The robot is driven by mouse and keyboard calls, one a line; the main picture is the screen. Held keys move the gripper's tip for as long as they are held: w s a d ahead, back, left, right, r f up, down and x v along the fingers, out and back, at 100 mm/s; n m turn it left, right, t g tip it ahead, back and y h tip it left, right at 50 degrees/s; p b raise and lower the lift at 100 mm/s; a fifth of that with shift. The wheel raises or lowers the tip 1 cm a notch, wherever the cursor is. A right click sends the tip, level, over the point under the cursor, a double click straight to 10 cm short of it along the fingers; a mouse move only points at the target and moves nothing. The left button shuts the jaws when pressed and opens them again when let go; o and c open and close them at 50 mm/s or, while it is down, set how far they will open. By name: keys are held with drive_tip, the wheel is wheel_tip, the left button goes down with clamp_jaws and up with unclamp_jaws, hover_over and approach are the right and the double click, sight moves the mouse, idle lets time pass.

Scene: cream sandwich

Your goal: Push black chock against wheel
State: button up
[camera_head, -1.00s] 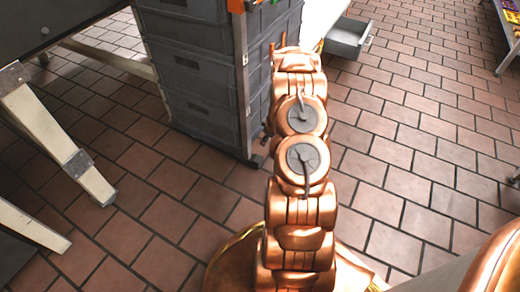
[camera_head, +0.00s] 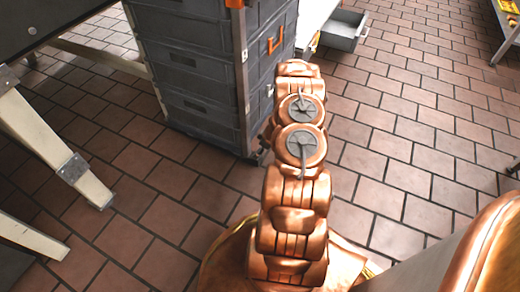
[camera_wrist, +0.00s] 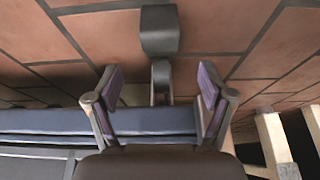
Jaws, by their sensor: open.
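In the wrist view, a dark grey block (camera_wrist: 160,30), which looks like the chock, lies on the tiles at the top centre. Just below it in the picture is a smaller grey part (camera_wrist: 161,72), apparently the wheel, beside the lower edge of the blue-grey cabinet (camera_wrist: 60,120). I cannot tell whether block and wheel touch. My gripper (camera_wrist: 160,92) is open, its purple-padded fingers apart on either side of the wheel part, with nothing seen gripped. The block is beyond the fingertips. In the head view my copper arm hides the gripper; the cabinet (camera_head: 195,75) stands left of it.
Pale table legs (camera_head: 60,160) stand at the left. A grey open drawer (camera_head: 345,32) is at the back, right of the cabinet. A shelf (camera_head: 510,30) edges in at the far right. Tiled floor (camera_head: 410,130) right of my arm is clear.

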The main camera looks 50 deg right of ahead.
drive_tip(key=b+x, duration=0.2)
drive_tip(key=x, duration=0.5)
drive_tip(key=shift+w+a+f+b, duration=0.1)
drive_tip(key=shift+f+b, duration=0.15)
drive_tip(key=shift+b, duration=0.1)
drive_tip(key=shift+c, duration=0.4)
drive_tip(key=c, duration=1.2)
drive_tip(key=o, duration=1.3)
drive_tip(key=shift+v, duration=6.05)
